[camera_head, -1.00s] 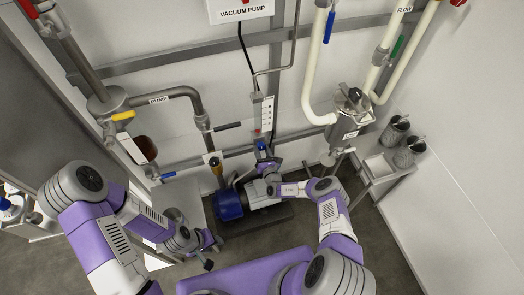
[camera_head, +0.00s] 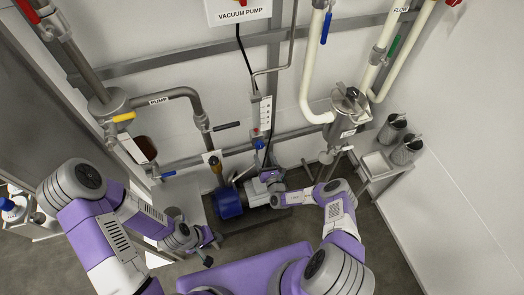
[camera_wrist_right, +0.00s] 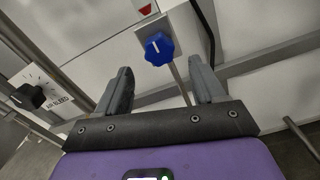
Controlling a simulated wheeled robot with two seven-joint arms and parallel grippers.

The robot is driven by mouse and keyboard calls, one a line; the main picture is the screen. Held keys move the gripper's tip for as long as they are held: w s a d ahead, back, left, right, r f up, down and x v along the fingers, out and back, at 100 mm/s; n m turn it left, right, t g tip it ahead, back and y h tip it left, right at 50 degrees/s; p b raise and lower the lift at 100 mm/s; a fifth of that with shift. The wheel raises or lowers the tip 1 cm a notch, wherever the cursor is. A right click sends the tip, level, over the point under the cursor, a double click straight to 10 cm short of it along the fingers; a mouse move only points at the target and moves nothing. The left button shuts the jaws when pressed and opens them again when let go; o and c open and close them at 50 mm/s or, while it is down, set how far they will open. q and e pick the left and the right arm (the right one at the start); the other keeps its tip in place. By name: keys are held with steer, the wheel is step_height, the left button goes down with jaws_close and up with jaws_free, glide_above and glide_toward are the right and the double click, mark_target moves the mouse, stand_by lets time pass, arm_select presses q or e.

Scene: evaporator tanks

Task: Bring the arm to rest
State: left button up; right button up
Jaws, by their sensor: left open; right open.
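My right gripper (camera_wrist_right: 161,85) is open in the right wrist view, with nothing between its two grey fingers. A blue star-shaped knob (camera_wrist_right: 158,48) shows beyond the fingertips, apart from them. In the head view the knob (camera_head: 259,143) is on the pipe just above my right gripper (camera_head: 266,172), whose fingers are too small to make out clearly. My left gripper (camera_head: 212,245) hangs open at the lower middle, holding nothing that I can see.
A blue and silver pump (camera_head: 229,201) stands on the floor close by my right gripper. A black AIR BLEED knob (camera_wrist_right: 28,97) is left in the wrist view. White pipes (camera_head: 312,80) and a small side shelf (camera_head: 380,165) with two metal canisters stand to the right.

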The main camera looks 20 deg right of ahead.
steer(key=shift+s, duration=1.05)
